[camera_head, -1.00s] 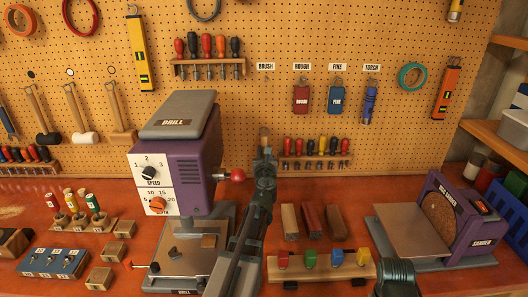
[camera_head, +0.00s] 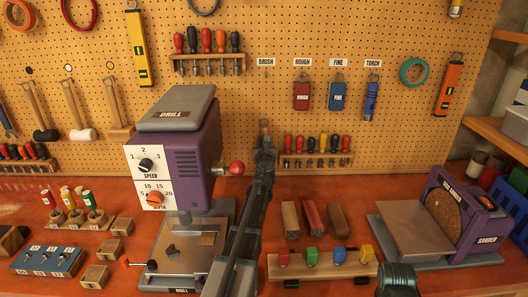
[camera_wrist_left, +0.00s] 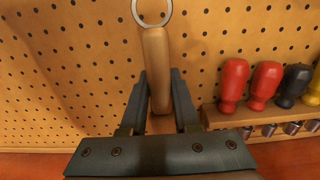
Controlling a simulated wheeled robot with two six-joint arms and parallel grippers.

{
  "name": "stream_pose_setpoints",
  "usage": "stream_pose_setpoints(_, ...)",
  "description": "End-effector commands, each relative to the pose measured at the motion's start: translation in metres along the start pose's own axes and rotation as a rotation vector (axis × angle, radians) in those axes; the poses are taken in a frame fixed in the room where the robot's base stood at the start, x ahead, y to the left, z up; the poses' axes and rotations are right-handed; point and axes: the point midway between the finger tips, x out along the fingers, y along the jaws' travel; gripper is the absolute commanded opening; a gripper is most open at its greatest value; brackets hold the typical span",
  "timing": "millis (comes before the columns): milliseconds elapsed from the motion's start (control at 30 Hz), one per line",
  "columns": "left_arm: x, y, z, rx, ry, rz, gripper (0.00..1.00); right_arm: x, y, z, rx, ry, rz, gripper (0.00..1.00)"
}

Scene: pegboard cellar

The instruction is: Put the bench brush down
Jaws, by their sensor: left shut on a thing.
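The bench brush shows in the left wrist view as a wooden handle (camera_wrist_left: 156,65) with a metal ring at its top. My left gripper (camera_wrist_left: 159,110) is shut on this handle, which stands about upright before the pegboard. In the head view the same gripper (camera_head: 265,150) is in the middle, right of the drill, with a bit of the handle (camera_head: 265,129) showing above it. The brush's lower part is hidden behind my gripper and arm. The BRUSH label (camera_head: 265,62) is on the pegboard above, with bare board under it.
The purple drill (camera_head: 190,150) stands close left of my arm. A screwdriver rack (camera_head: 316,163), wood blocks (camera_head: 313,216) and a rail with coloured blocks (camera_head: 322,269) are to its right. The sander (camera_head: 460,215) is farther right. A dark green ribbed object (camera_head: 398,280) is at the front.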

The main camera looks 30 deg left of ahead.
Motion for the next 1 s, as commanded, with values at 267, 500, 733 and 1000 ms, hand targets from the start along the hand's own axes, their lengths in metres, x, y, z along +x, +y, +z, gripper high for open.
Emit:
stream_pose_setpoints(267,0.0,0.0,-0.032,0.0,0.0,0.0,0.0,0.032,-0.003,-0.002,0.0,0.0,0.0,0.0)
stream_pose_setpoints(500,0.004,0.0,-0.038,0.0,0.0,0.0,0.0,0.038,-0.004,-0.002,0.0,0.0,0.0,0.0)
stream_pose_setpoints(733,0.004,0.0,-0.04,0.0,0.0,0.0,0.0,0.04,-0.004,-0.002,0.0,0.0,0.0,0.0)
stream_pose_setpoints(1000,0.004,0.0,-0.041,0.0,0.0,0.0,0.59,0.041,-0.004,-0.002,0.0,0.0,0.0,0.0)
